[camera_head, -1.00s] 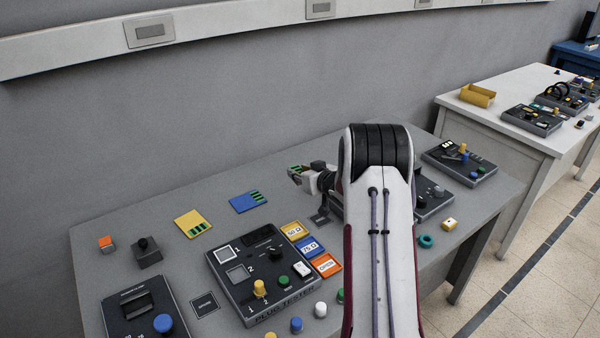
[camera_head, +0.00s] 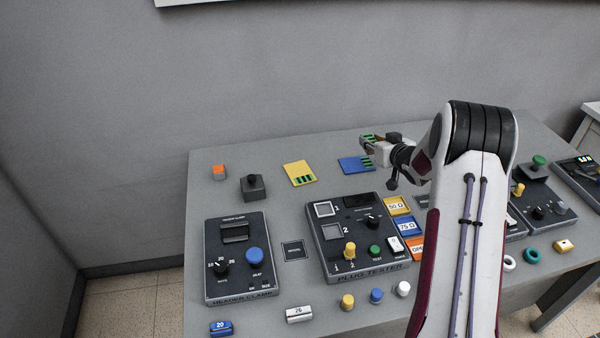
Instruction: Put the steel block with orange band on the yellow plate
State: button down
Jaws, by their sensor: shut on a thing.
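A small block (camera_head: 219,173), orange and grey, stands at the back left of the grey table. It looks like the steel block with orange band. The yellow plate (camera_head: 298,171), with green and dark stripes at its front, lies flat to its right, and its top is bare. My gripper (camera_head: 368,144) is at the back of the table, right of the yellow plate and just behind the blue plate (camera_head: 352,164). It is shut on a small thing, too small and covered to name. Green and dark markings show at the fingertips.
A dark block with a black knob (camera_head: 253,188) stands between the orange block and the yellow plate, nearer the front. The plug tester (camera_head: 340,262) and header clamp (camera_head: 240,278) fill the front middle. Coloured cards (camera_head: 399,206) lie beside the tester.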

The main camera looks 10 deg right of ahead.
jog(key=w+a+r+n+y, duration=0.1)
jog(key=w+a, duration=0.3)
jog(key=a, duration=1)
jog(key=m+h, duration=0.1)
send_over(291, 176)
jog(key=shift+d+f, duration=0.1)
jog(key=shift+f, duration=0.1)
jog(key=shift+f, duration=3.15)
jog(key=shift+f, duration=0.1)
jog(key=shift+f, duration=1.75)
